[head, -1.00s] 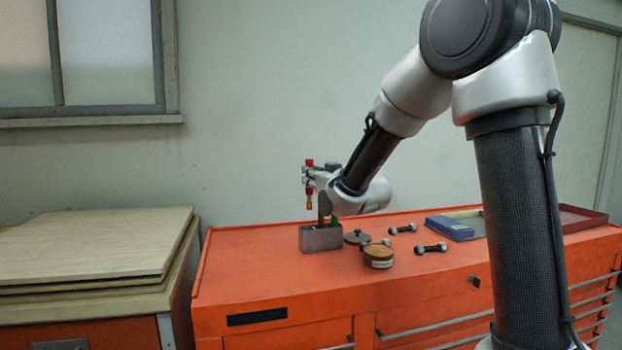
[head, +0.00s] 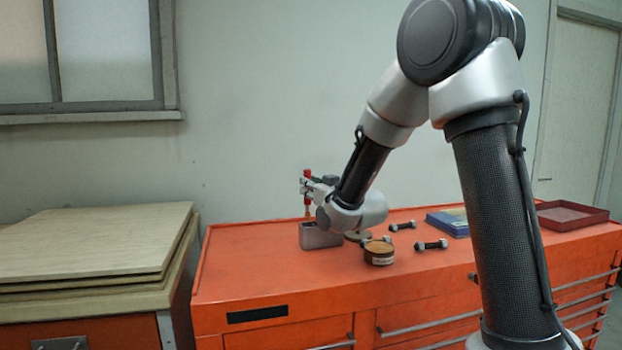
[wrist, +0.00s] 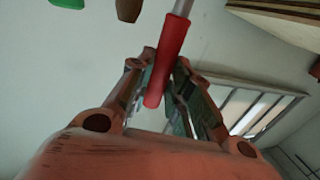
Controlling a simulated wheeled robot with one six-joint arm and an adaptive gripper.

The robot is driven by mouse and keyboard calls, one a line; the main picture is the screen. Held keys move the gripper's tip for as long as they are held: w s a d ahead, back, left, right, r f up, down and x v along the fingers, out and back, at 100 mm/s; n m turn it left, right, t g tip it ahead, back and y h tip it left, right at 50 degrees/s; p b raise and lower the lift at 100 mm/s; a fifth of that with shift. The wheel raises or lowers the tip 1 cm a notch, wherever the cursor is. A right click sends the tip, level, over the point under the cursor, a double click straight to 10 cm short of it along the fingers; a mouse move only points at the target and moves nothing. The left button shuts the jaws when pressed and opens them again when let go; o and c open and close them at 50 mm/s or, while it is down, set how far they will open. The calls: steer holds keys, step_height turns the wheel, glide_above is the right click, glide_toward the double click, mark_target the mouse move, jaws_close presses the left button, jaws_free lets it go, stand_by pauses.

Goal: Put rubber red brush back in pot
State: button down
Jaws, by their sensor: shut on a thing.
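The red-handled brush (head: 307,176) is upright in my gripper (head: 308,186), at the left rear of the pot. Its brownish tip shows just above the level of the pot's rim; whether it is over the opening I cannot tell. In the wrist view the red handle (wrist: 168,55) runs between the two fingers of my gripper (wrist: 160,72), which are shut on it. The pot (head: 318,238) is a grey box on the orange cabinet, partly hidden by my wrist. Green (wrist: 67,3) and brown (wrist: 129,8) handle-like ends show at the top of the wrist view.
A round tin (head: 379,254) stands right of the pot, with a round disc (head: 357,236) behind it. Two bolts (head: 431,245) (head: 403,225) lie further right. A blue box (head: 447,224) and a dark red tray (head: 572,217) are at the right. The orange cabinet's (head: 250,270) left top is clear.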

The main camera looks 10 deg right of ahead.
mark_target(309, 207)
steer(key=shift+f, duration=3.4)
steer(key=c, duration=1.2)
jaws_free()
steer(key=shift+c, duration=0.2)
steer(key=s+d+m+g+h, duration=0.1)
steer(key=s+d+g, duration=0.3)
steer(key=s, duration=1)
steer(key=s+d+r+m+g+h, duration=0.1)
steer(key=s+d+g, duration=0.3)
steer(key=s, duration=1)
steer(key=s+d+m+g+h, duration=0.1)
steer(key=s+d+g, duration=0.4)
steer(key=s, duration=0.9)
steer(key=shift+d+r+h, duration=0.3)
steer(key=shift+d+h, duration=0.35)
steer(key=shift+h, duration=0.15)
